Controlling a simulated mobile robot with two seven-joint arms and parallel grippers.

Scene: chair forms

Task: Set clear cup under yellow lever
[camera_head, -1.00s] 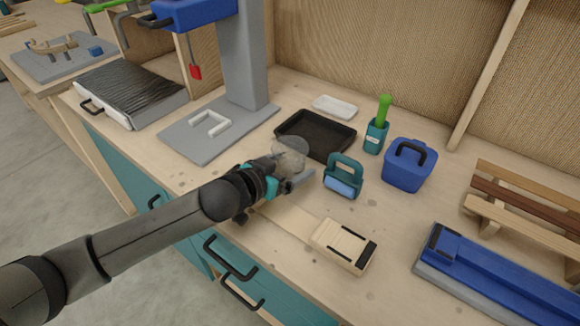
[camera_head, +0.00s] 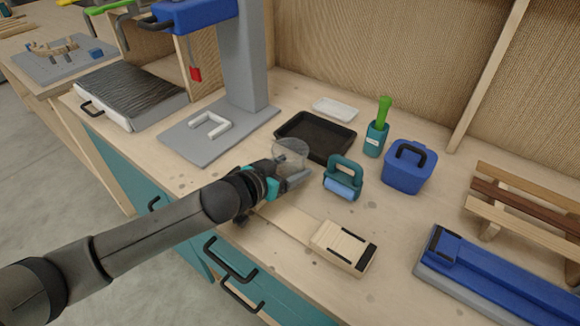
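The clear cup (camera_head: 290,152) stands near the middle of the bench, in front of a black tray. My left gripper (camera_head: 288,178) is at the cup, with its fingers around the lower part. The cup's base is hidden by the gripper, so I cannot tell whether the fingers press on it. A yellow lever (camera_head: 63,2) shows only in part at the top left edge, beside a green lever (camera_head: 108,7) and a blue one (camera_head: 158,22). My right gripper is not in view.
A grey stand with a base plate (camera_head: 185,143) is left of the cup. The black tray (camera_head: 340,149) is behind. A teal-handled roller (camera_head: 343,185), a blue lidded box (camera_head: 408,175) and a green-handled holder (camera_head: 376,138) are to the right. A wooden brush-like block (camera_head: 342,246) lies in front.

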